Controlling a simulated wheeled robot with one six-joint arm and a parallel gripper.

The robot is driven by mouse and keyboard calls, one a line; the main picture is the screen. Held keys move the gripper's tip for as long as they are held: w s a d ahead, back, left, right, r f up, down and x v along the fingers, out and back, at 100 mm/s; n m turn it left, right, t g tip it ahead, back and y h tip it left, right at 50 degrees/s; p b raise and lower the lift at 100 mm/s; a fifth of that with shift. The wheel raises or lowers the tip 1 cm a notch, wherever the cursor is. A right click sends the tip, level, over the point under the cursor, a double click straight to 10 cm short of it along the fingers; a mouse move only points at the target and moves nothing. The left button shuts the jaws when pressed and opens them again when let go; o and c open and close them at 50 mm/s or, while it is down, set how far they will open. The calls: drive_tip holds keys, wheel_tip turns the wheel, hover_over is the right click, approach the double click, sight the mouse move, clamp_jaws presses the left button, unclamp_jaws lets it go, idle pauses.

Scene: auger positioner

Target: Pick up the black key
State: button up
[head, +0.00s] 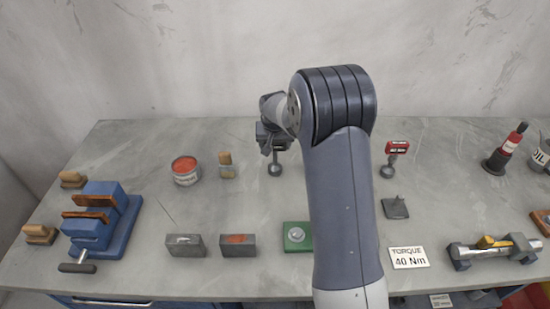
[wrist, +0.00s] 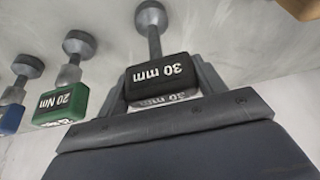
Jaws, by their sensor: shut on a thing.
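The black key (wrist: 160,72) has a block head marked "30 mm" and a grey shaft ending in a round foot. In the wrist view my gripper (wrist: 162,84) has one finger on each side of the black head and is shut on it. In the head view my gripper (head: 272,138) is at the back middle of the bench, with a grey shaft and round foot (head: 275,170) below it. The black head is hidden there. I cannot tell whether the foot touches the bench.
A green key (wrist: 66,102) marked "20 Nm" and a blue key (wrist: 10,118) stand beside the black one. A red key (head: 397,150) is right of my arm. A blue vise (head: 97,222), a red-topped can (head: 186,172) and a "TORQUE 40 Nm" sign (head: 408,257) are on the bench.

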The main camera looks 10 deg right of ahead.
drive_tip(key=c, duration=0.3)
drive_tip(key=shift+r, duration=0.1)
